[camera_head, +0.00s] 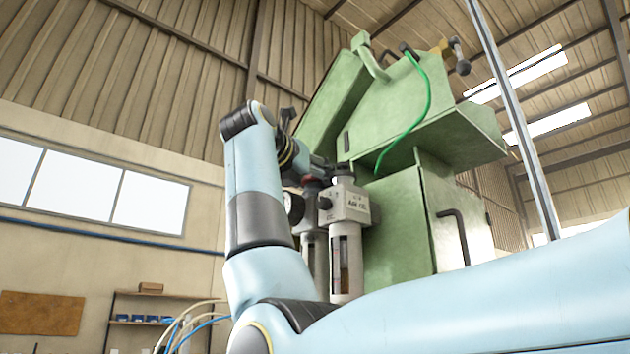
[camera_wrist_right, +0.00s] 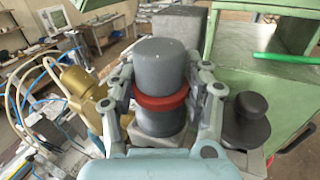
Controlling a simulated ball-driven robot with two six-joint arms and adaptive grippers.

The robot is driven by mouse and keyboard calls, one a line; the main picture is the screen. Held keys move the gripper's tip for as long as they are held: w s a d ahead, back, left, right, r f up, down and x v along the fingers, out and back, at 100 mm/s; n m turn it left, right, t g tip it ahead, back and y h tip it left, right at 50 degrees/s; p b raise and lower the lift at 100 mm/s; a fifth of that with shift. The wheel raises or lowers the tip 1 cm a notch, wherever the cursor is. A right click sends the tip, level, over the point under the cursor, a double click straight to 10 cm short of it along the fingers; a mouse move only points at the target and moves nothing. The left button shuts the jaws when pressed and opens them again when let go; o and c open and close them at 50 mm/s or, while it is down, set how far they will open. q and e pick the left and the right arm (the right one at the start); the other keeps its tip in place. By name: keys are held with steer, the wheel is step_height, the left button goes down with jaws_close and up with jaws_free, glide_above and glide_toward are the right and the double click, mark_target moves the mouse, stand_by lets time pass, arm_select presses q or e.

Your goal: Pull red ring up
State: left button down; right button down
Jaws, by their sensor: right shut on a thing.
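The red ring (camera_wrist_right: 160,103) circles a grey cylindrical knob (camera_wrist_right: 160,62) in the right wrist view. A small part of the ring (camera_head: 308,179) shows in the head view, on top of the grey air unit (camera_head: 347,203). My right gripper (camera_wrist_right: 162,90) is shut on the red ring, with one finger on each side of the ring and knob. In the head view my right gripper (camera_head: 304,166) is at the top of the unit, partly hidden by my wrist. The finger contact surfaces are hidden. My left gripper is out of view.
A green machine (camera_head: 400,150) stands behind and right of the air unit, with a green hose (camera_head: 427,105) hanging on it. A dark round knob (camera_wrist_right: 248,112) sits right of the gripper, a brass part (camera_wrist_right: 80,88) left. Shelves (camera_head: 150,320) stand at the back left.

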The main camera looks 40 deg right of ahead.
steer(key=shift+r+p, duration=0.45)
steer(key=shift+p, duration=0.05)
steer(key=c, duration=0.8)
jaws_free()
steer(key=shift+c, duration=0.2)
steer(key=v, duration=0.7)
steer(key=shift+s+a, duration=0.1)
steer(key=shift+a, duration=0.25)
steer(key=shift+f, duration=0.1)
